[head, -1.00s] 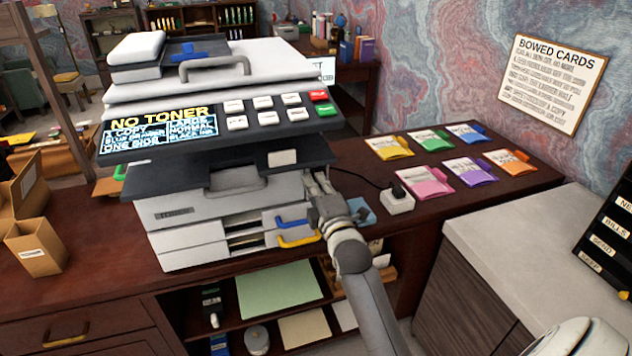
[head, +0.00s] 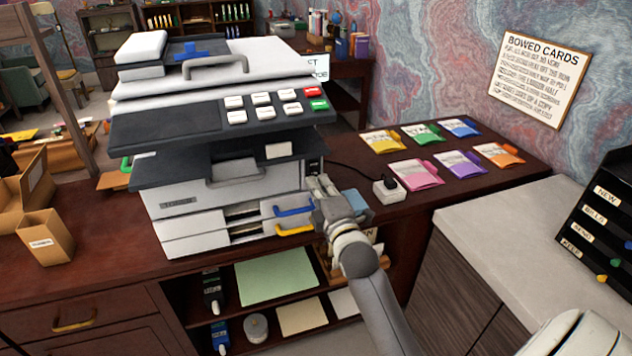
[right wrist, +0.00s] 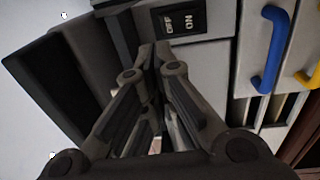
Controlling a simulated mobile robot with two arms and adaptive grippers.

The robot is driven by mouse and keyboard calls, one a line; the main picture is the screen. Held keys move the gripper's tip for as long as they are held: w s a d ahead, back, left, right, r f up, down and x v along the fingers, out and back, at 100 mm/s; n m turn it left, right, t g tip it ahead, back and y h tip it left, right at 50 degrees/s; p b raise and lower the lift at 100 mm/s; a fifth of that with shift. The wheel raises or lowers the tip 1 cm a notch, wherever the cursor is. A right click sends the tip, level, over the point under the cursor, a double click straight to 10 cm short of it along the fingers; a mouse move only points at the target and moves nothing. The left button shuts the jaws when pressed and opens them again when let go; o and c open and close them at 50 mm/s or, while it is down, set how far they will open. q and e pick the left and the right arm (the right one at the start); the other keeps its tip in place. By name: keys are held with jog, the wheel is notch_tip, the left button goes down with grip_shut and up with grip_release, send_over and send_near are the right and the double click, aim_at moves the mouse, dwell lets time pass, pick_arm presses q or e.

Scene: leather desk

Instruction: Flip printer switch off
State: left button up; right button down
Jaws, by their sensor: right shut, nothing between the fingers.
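The printer (head: 190,200) stands on the dark wooden desk in the head view, its display panel (head: 165,128) dark. Its black rocker switch (right wrist: 180,20), marked OFF and ON, is on the printer's side at the top of the right wrist view. The switch also shows small in the head view (head: 313,167). My right gripper (head: 320,184) is beside the printer's right side, just below the switch. In the right wrist view its fingertips (right wrist: 155,48) are together and empty, close to the switch; contact cannot be told. My left gripper is not in view.
Blue (head: 294,210) and yellow (head: 295,229) tray handles lie left of my right gripper. A white power socket (head: 390,190) with a plug and coloured folders (head: 460,160) are on the desk to the right. A cardboard box (head: 45,238) stands at left.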

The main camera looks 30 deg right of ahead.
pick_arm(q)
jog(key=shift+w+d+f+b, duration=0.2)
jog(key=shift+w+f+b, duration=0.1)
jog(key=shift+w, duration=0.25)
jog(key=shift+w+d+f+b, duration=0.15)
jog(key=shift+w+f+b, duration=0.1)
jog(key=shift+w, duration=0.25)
pick_arm(e)
jog(key=v, duration=0.7)
jog(key=shift+r, duration=0.75)
